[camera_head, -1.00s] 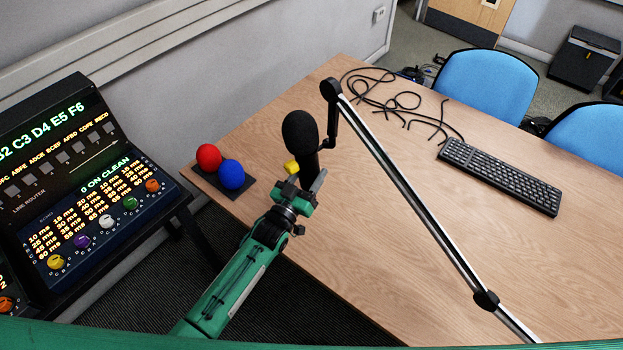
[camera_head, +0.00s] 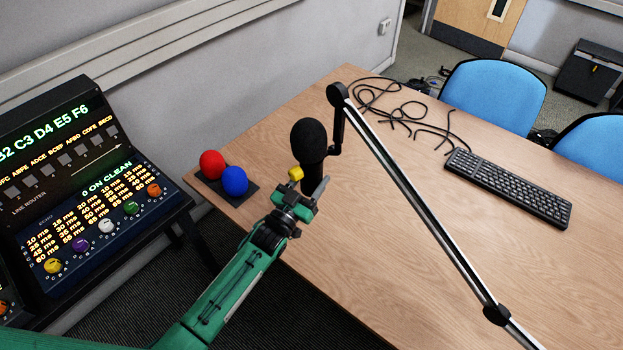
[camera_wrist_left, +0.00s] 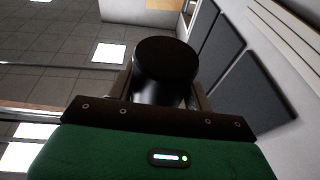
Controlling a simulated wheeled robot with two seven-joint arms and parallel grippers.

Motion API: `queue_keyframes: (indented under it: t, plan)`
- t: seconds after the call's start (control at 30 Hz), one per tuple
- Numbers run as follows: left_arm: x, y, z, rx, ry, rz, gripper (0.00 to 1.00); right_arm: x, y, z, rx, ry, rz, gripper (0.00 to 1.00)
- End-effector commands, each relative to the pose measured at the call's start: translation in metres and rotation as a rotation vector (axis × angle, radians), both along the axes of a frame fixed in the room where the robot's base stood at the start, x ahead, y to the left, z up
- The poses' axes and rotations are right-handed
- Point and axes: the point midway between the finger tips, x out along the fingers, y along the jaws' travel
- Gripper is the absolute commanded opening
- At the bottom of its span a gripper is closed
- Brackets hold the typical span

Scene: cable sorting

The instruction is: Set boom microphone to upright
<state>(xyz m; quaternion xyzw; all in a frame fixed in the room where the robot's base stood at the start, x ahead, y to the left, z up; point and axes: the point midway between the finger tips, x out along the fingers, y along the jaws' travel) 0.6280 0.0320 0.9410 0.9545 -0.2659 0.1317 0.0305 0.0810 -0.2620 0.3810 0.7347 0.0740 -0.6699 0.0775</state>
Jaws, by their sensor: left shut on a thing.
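The boom microphone (camera_head: 309,141) has a black foam head on a black cylindrical body and hangs from the end of the jointed boom arm (camera_head: 408,192). In the head view it stands close to upright, foam head at the top. My left gripper (camera_head: 306,190) is at the lower part of its body, shut on it. In the left wrist view the round black end of the microphone (camera_wrist_left: 166,62) sits between the fingers, which are partly hidden by the gripper's housing. My right gripper is in neither view.
A dark pad (camera_head: 246,196) with a red ball (camera_head: 212,164) and a blue ball (camera_head: 234,181) lies left of the microphone. A yellow piece (camera_head: 296,173) shows beside the gripper. Cables (camera_head: 392,99) and a keyboard (camera_head: 508,187) lie on the table (camera_head: 370,285). A lit console (camera_head: 90,200) stands at left.

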Motion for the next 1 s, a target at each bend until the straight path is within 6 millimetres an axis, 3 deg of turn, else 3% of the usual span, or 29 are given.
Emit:
queue_keyframes:
  t: [0.13, 0.17, 0.23, 0.27, 0.67, 1.0]
  plan:
    - [0.001, 0.001, 0.000, 0.008, -0.004, 0.002, 0.10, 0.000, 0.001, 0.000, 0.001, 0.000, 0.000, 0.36]
    - [0.001, 0.001, 0.000, 0.008, -0.004, 0.002, 0.57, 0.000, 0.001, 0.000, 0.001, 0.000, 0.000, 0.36]
    - [0.001, 0.001, 0.000, 0.007, -0.003, 0.002, 0.71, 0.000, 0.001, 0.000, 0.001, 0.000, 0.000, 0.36]
    - [0.001, 0.001, 0.000, 0.007, -0.003, 0.002, 0.73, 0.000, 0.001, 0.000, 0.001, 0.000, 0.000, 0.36]
    - [-0.007, 0.005, -0.004, 0.004, 0.000, 0.002, 0.73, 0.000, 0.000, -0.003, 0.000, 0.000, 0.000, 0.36]
    - [-0.064, 0.039, -0.025, 0.006, 0.001, 0.001, 0.73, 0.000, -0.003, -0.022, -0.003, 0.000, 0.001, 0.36]
